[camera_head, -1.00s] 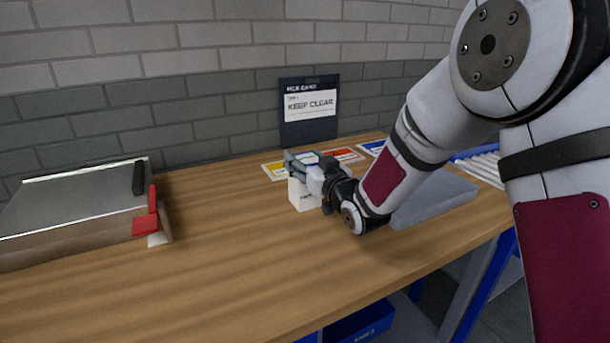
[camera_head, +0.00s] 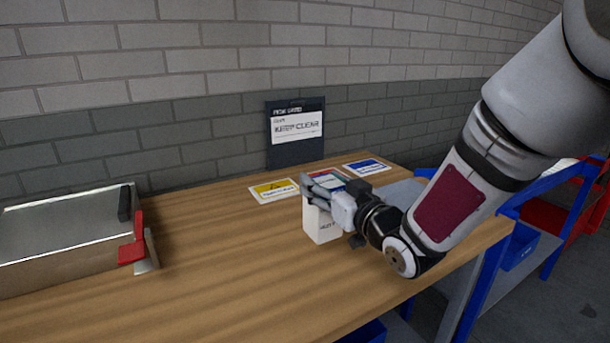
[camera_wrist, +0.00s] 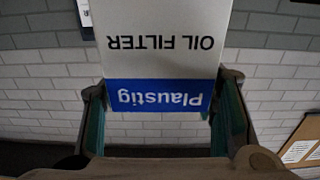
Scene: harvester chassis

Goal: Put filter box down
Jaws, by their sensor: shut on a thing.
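The filter box is a white carton (camera_head: 321,225) near the middle of the bench in the head view. In the wrist view the box (camera_wrist: 160,38) appears upside down, with "OIL FILTER" lettering and a blue "Plaustig" band. My gripper (camera_head: 326,194) is shut on it, with a finger (camera_wrist: 92,122) on either side of the box. The box looks upright. I cannot tell for sure whether its base touches the wooden bench top (camera_head: 200,270).
A yellow card (camera_head: 274,191), a partly hidden red card and a blue card (camera_head: 366,167) lie behind the box. A dark "KEEP CLEAR" board (camera_head: 296,138) stands at the wall. A metal case with a red latch (camera_head: 131,252) is at left. The bench between is clear.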

